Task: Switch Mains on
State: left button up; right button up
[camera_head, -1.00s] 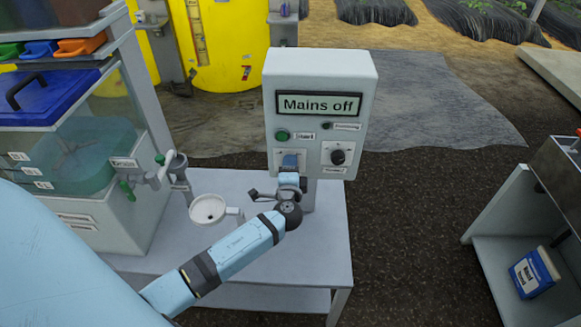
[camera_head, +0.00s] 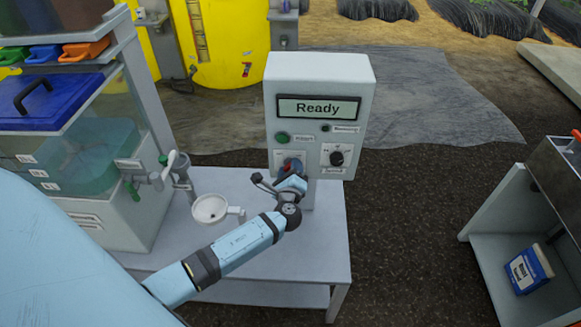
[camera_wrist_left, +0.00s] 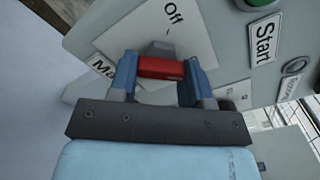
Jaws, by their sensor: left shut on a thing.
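The control box (camera_head: 352,85) stands on the bench, and its display (camera_head: 318,108) reads "Ready". The Mains switch has a red handle (camera_wrist_left: 161,68) on a white plate marked "Off", with a partly hidden label beginning "Ma". My left gripper (camera_wrist_left: 158,78) is shut on the red handle, one blue finger on each side of it. In the head view my left gripper (camera_head: 291,168) is at the lower left of the box face and hides most of the switch. My right gripper is not in view.
A green Start button (camera_head: 283,138) and a black rotary knob (camera_head: 336,158) are close by on the box. A white funnel cup (camera_head: 209,208) and a tank with a tap (camera_head: 160,178) stand left on the bench (camera_head: 300,255). A second bench with a blue-and-white box (camera_head: 530,270) is at right.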

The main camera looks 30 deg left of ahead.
pick_arm(q)
jog(key=shift+m, duration=0.4)
jog(key=o, duration=0.9)
jog(key=shift+s, duration=0.1)
jog(key=b+v, duration=0.2)
jog(key=v, duration=1.1)
jog(key=shift+s+d+f, duration=0.1)
jog(key=shift+s+d, duration=0.15)
